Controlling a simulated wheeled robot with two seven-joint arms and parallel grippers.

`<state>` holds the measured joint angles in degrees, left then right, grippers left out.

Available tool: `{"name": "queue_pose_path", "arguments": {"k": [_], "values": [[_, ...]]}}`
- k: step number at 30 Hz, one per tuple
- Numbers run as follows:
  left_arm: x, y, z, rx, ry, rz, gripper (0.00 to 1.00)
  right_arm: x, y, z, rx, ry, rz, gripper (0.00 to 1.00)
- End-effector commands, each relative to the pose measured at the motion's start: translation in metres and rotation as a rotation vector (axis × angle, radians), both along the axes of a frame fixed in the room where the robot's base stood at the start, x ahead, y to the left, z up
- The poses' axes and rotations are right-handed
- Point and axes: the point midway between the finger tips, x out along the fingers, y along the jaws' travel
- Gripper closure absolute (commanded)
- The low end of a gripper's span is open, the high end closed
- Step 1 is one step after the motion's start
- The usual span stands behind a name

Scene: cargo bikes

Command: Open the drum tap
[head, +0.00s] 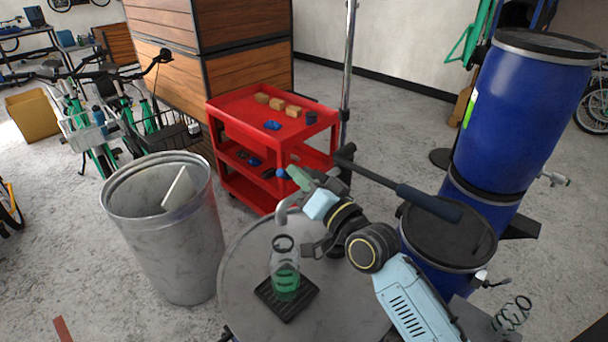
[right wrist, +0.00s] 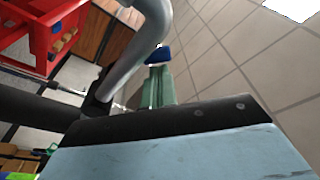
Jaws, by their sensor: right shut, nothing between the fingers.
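A curved grey spout (head: 283,212) points down above a clear bottle (head: 285,270) with green liquid, which stands on a black tray (head: 300,300). The spout also crosses the right wrist view (right wrist: 138,50), close to the camera. My right gripper (head: 294,177) is up behind the spout; its green fingers (right wrist: 155,88) are shut with nothing between them. A small blue knob (head: 280,172) shows just at the fingertips and again in the right wrist view (right wrist: 160,54); contact is unclear. The tap body is mostly hidden behind my wrist. My left gripper is not in view.
The tray stands on a round grey table (head: 245,285). Blue drums (head: 520,115) with small metal taps stand at the right. A dark rod (head: 385,180) runs behind my wrist. A red cart (head: 230,105) and a metal bin (head: 165,245) stand behind and left.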

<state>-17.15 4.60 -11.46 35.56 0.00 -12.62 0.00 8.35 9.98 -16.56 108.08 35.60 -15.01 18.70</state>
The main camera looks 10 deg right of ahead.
Motion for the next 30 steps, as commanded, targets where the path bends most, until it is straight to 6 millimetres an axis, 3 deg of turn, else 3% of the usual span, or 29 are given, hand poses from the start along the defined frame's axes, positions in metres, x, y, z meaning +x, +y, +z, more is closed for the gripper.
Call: {"name": "queue_pose_path", "arguments": {"k": [12,30], "values": [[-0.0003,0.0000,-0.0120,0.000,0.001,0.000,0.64,-0.0032,0.0054,-0.0102,-0.130,-0.087,0.001,1.00],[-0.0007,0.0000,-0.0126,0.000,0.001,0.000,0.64,-0.0057,0.0041,-0.0115,-0.139,-0.092,0.000,1.00]]}}
